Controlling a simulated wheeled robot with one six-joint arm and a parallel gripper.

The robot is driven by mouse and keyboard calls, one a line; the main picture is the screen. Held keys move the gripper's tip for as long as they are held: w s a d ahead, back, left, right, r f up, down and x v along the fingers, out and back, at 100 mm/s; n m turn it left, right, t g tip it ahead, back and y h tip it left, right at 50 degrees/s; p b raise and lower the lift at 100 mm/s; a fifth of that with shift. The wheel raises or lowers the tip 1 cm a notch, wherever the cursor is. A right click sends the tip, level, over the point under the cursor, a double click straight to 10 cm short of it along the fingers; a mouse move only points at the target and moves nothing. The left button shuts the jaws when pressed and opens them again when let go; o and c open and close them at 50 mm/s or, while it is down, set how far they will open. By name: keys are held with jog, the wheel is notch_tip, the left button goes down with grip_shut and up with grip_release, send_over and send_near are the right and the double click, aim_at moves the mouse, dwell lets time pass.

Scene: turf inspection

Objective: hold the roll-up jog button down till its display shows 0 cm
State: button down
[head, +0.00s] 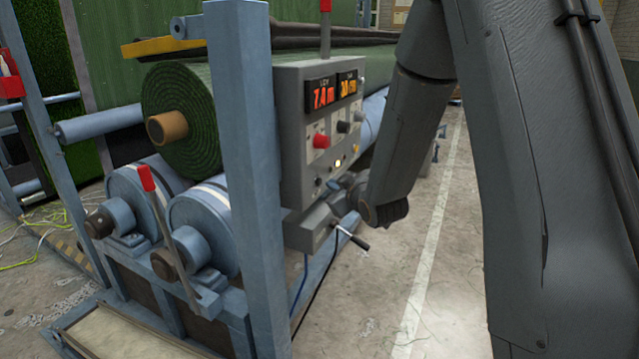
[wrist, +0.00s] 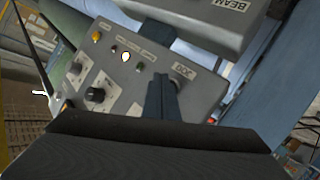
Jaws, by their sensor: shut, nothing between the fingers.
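The grey control panel (head: 303,175) stands beside a blue post. Its left display (head: 321,94) shows red digits that look like 7.4; the right display (head: 347,85) shows small orange digits I cannot read surely. In the wrist view the panel face (wrist: 205,92) carries a JOG label (wrist: 180,72). My gripper (wrist: 163,84) is shut and empty, its fingertips over the panel just beside that label. In the head view my gripper is mostly hidden at the panel's lower right.
A green turf roll (head: 200,125) rests on blue rollers (head: 205,215) left of the post. The panel has a red knob (head: 320,141), black knobs (wrist: 95,94) and a lit lamp (wrist: 126,57). A grey BEAM box (wrist: 205,22) adjoins it. A black-handled lever (head: 352,238) sits below.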

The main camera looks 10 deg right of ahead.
jog(key=shift+a, duration=0.1)
jog(key=shift+w+a, duration=0.2)
jog(key=shift+a, duration=0.05)
jog(key=shift+w+a, duration=0.3)
jog(key=shift+a, duration=0.15)
dwell(1.9)
jog(key=shift+d, duration=0.1)
dwell(3.9)
jog(key=shift+s+d, duration=0.55)
jog(key=shift+d, duration=0.15)
jog(key=shift+d, duration=0.1)
jog(key=shift+s+d+p, duration=0.15)
jog(key=shift+s+d, duration=0.6)
jog(key=shift+d, duration=0.2)
jog(key=shift+s+d+p, duration=0.15)
jog(key=shift+s+d, duration=0.6)
jog(key=shift+d, duration=0.2)
